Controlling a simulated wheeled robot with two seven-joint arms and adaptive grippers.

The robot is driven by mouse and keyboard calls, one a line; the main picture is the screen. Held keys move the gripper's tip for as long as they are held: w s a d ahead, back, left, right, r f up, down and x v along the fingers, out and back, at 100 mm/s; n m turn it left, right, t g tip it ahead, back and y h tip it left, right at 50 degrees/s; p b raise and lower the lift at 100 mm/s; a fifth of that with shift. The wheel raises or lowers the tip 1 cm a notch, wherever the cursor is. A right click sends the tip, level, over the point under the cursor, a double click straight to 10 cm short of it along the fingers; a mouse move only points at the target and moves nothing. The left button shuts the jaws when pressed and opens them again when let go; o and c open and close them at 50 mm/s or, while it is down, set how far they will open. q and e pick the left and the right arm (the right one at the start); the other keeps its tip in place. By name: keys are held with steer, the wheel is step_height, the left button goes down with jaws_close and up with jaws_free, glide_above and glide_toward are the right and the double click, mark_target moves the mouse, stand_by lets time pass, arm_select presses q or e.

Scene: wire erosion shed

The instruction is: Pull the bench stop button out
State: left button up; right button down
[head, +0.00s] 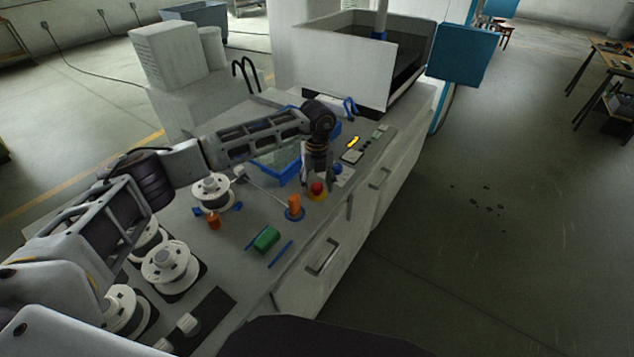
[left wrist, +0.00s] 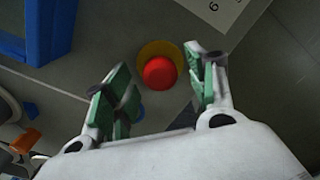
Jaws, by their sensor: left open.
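The bench stop button (head: 317,188) is a red mushroom head on a yellow base, standing near the front edge of the bench. My left gripper (head: 318,180) hangs over it, pointing down. In the left wrist view the red button (left wrist: 159,72) lies between and a little beyond the two green-padded fingers of my left gripper (left wrist: 160,92), which are apart and hold nothing. Neither finger visibly touches the button. My right gripper is not seen.
An orange post (head: 294,207) stands just left of the button. A blue tray (head: 290,172) lies behind it. A green block (head: 266,239), white wire spools (head: 170,265) and an orange piece (head: 214,221) stand on the bench. The bench's drawer front drops away at right.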

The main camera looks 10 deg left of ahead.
mark_target(317, 186)
arm_select(q)
jaws_close()
steer(key=shift+w+r, duration=0.1)
steer(key=shift+r, duration=0.5)
jaws_free()
step_height(317, 186, up, 12)
stand_by(1.2)
steer(key=shift+f, duration=0.1)
